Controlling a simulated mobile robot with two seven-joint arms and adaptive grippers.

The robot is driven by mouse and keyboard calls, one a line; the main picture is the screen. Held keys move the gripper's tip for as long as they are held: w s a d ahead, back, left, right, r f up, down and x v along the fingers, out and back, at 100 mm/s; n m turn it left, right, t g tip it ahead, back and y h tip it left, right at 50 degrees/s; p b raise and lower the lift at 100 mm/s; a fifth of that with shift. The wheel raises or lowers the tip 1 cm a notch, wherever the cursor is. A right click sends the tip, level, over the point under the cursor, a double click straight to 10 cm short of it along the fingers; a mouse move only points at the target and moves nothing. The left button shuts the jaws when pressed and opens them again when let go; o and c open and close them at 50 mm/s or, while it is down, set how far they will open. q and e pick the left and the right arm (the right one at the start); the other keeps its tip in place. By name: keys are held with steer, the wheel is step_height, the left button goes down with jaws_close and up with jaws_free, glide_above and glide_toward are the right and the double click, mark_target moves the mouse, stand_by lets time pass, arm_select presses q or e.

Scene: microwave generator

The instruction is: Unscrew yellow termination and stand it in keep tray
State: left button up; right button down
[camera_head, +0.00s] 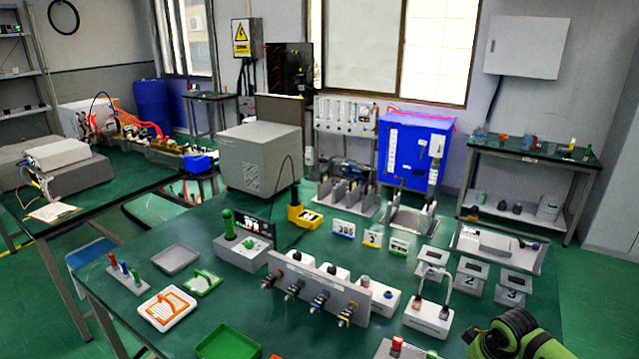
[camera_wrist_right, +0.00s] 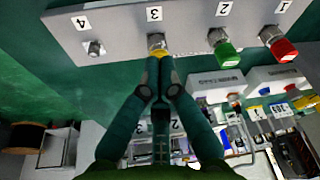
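In the right wrist view a grey panel (camera_wrist_right: 120,20) carries numbered posts. The yellow termination (camera_wrist_right: 158,53) is on post 3, mostly hidden behind the fingertips of my right gripper (camera_wrist_right: 159,68). The fingers are closed together on it, with only a yellow rim showing. A green termination (camera_wrist_right: 228,52) is on post 2 and a red one (camera_wrist_right: 279,45) on post 1; post 4 (camera_wrist_right: 95,48) is bare metal. The head view cuts off both my grippers. A green tray (camera_head: 228,343) and a grey tray (camera_head: 176,259) lie on the table; I cannot tell which is the keep tray.
Part of my right arm (camera_head: 510,338) enters at lower right. A grey connector panel (camera_head: 318,290) with several coloured plugs stands mid-table. A white tray (camera_head: 150,318) with an orange piece is at left.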

steer(key=b+x, duration=0.1)
steer(key=x, duration=0.1)
steer(key=s+b+x, duration=0.1)
steer(key=b+x, duration=0.1)
steer(key=shift+f, duration=0.3)
steer(key=shift+f+b, duration=0.4)
steer(key=shift+f, duration=0.15)
arm_select(q)
step_height(320, 180, down, 5)
steer(key=shift+r, duration=0.15)
arm_select(e)
steer(key=shift+w+d+r, duration=0.1)
steer(key=shift+w, duration=0.05)
arm_select(q)
steer(key=shift+r, duration=0.1)
arm_select(e)
steer(key=shift+r, duration=0.1)
arm_select(q)
steer(key=shift+r, duration=0.1)
